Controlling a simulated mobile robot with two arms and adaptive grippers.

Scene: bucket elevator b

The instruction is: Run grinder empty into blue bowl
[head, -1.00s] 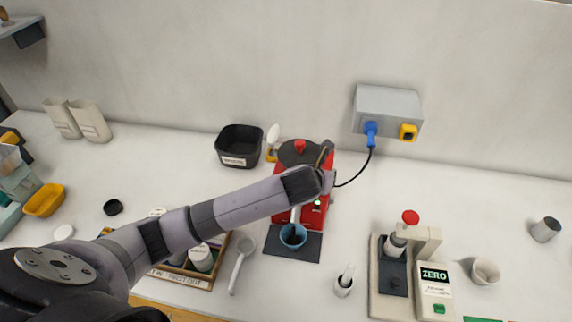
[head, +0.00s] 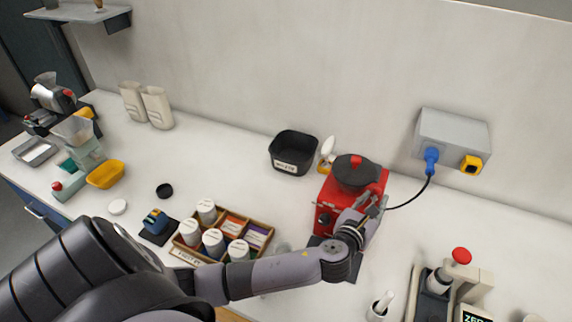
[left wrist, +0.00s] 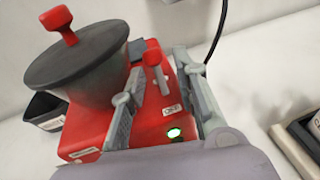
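The red grinder (head: 331,190) stands against the back of the counter with its dark round lid (head: 355,172) on. It also shows in the left wrist view (left wrist: 95,128), with a green light (left wrist: 174,133) lit on its body and a red-tipped lever (left wrist: 152,60). My left gripper (head: 372,212) is at the grinder's right side. In the left wrist view my gripper (left wrist: 162,68) is open, its fingers spread on either side of the lever; I cannot tell if they touch it. The blue bowl is hidden now, behind my arm. My right gripper is out of view.
A blue plug sits in the grey wall box (head: 452,137), its black cord running to the grinder. A black bin (head: 293,150) stands behind left. A wooden tray (head: 270,228) of jars lies left, and a scale with a red-knobbed device (head: 461,256) stands right.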

